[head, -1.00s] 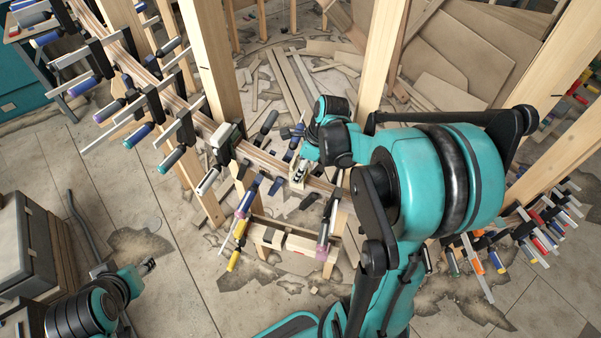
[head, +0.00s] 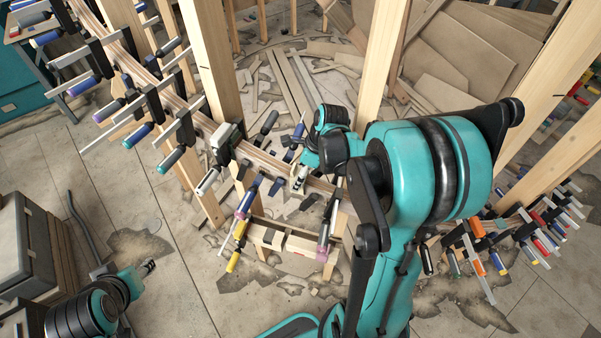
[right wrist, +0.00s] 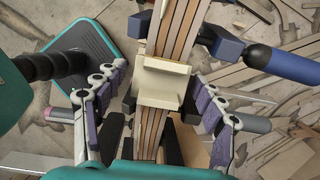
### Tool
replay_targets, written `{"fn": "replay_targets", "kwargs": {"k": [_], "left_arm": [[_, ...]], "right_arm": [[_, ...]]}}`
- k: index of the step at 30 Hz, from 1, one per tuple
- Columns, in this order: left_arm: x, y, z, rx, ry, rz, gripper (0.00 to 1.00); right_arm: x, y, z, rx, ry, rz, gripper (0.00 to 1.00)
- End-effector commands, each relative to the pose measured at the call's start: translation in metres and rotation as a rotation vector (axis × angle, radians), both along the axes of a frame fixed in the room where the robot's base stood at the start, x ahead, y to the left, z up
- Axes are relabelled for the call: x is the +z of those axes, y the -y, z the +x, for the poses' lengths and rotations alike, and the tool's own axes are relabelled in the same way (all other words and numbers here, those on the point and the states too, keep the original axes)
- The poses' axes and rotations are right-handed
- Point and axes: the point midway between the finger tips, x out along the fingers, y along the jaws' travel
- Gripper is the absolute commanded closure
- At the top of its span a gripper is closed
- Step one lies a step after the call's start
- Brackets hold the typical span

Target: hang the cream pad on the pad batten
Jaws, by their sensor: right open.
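The cream pad (right wrist: 162,82) straddles the layered wooden stringer (right wrist: 172,35) in the right wrist view.
Bar clamps (head: 180,125) line the curved stringer, and a blue-handled clamp (right wrist: 280,62) stands close right of my right gripper. Upright posts (head: 384,60) rise around it. A grey cabinet (head: 25,245) stands at left. The tiled floor between cabinet and stringer is mostly clear.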

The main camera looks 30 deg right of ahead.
Motion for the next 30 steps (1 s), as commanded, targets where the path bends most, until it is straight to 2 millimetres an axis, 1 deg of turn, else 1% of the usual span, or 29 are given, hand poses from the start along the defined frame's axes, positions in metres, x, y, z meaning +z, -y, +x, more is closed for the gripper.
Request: {"fn": "replay_targets", "kwargs": {"k": [1,2,6,12,16,19,20,23,24,26,27,29,30], "left_arm": [[0.004,0.000,0.000,0.000,0.000,0.000,0.55],[0.004,0.000,0.000,0.000,0.000,0.000,0.55],[0.007,0.000,0.000,0.000,0.000,0.000,0.55],[0.011,0.000,0.000,0.000,0.000,0.000,0.55],[0.012,0.000,0.000,0.000,0.000,0.000,0.55],[0.012,0.000,0.000,0.000,0.000,0.000,0.55],[0.012,0.000,0.000,0.000,0.000,0.000,0.55],[0.012,0.000,0.000,0.000,0.000,0.000,0.55],[0.012,0.000,0.000,0.000,0.000,0.000,0.55],[0.012,0.000,0.000,0.000,0.000,0.000,0.55],[0.012,0.000,0.000,0.000,0.000,0.000,0.55],[0.012,0.000,0.000,0.000,0.000,0.000,0.55],[0.012,0.000,0.000,0.000,0.000,0.000,0.55]], "right_arm": [[0.002,0.000,0.000,0.000,0.000,0.000,0.30],[0.006,0.001,-0.001,-0.001,0.000,0.000,0.30],[0.028,0.007,-0.005,-0.002,0.000,0.000,0.30],[0.060,0.016,-0.006,-0.002,0.000,0.000,0.30],[0.071,0.017,-0.009,0.011,0.004,-0.005,0.30],[0.078,0.010,-0.013,0.088,0.028,-0.035,0.30],[0.081,0.006,-0.015,0.134,0.044,-0.054,0.30],[0.093,-0.016,-0.027,0.391,0.122,-0.162,0.30],[0.098,-0.028,-0.035,0.539,0.164,-0.228,0.30],[0.106,-0.045,-0.047,0.780,0.228,-0.337,0.30],[0.110,-0.055,-0.055,0.941,0.267,-0.412,0.30],[0.114,-0.068,-0.068,1.179,0.318,-0.527,0.30],[0.116,-0.076,-0.075,1.331,0.348,-0.604,0.30]]}}
